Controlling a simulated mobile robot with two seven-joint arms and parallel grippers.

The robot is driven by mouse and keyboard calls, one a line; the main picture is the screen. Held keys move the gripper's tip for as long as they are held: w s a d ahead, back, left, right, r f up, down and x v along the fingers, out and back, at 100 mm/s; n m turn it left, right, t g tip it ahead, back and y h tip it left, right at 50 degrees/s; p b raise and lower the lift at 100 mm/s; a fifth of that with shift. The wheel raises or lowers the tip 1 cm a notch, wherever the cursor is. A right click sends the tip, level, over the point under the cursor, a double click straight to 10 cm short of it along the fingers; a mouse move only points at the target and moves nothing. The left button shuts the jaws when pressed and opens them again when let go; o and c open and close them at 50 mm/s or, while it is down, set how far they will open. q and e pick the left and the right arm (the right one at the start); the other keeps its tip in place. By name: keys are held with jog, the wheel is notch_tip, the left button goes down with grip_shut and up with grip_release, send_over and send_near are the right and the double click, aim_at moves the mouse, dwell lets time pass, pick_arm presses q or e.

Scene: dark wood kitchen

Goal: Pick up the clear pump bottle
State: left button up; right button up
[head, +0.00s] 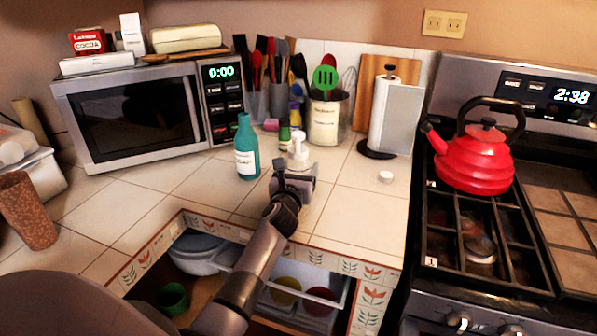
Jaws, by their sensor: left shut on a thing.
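The clear pump bottle (299,147) stands out by its white pump head above my left gripper (297,172). It is on or just over the tiled counter, to the right of the teal bottle; I cannot tell if it is lifted. My left gripper is shut on it, and the gripper hides most of the bottle's body. My right gripper is not in the head view.
A teal bottle (246,148) stands close to the left of my gripper. A small green bottle (284,132) is just behind. A utensil crock (326,119), paper towel roll (393,115) and microwave (130,112) stand farther back. The front right counter is mostly clear.

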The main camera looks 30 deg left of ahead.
aim_at(296, 159)
pick_arm(q)
jog(key=shift+r, duration=0.55)
notch_tip(296, 159, up, 2)
jog(key=shift+r+p, duration=0.2)
jog(key=shift+p, duration=0.55)
notch_tip(296, 159, up, 16)
jog(key=shift+r, duration=0.2)
jog(key=shift+f, duration=0.1)
jog(key=shift+f+b, duration=4.55)
jog(key=shift+f, duration=3.1)
jog(key=shift+f+b, duration=0.5)
jog(key=shift+f, duration=0.35)
jog(key=shift+f+b, duration=0.4)
jog(key=shift+f, duration=0.3)
jog(key=shift+f+b, duration=0.4)
jog(key=shift+f, duration=0.3)
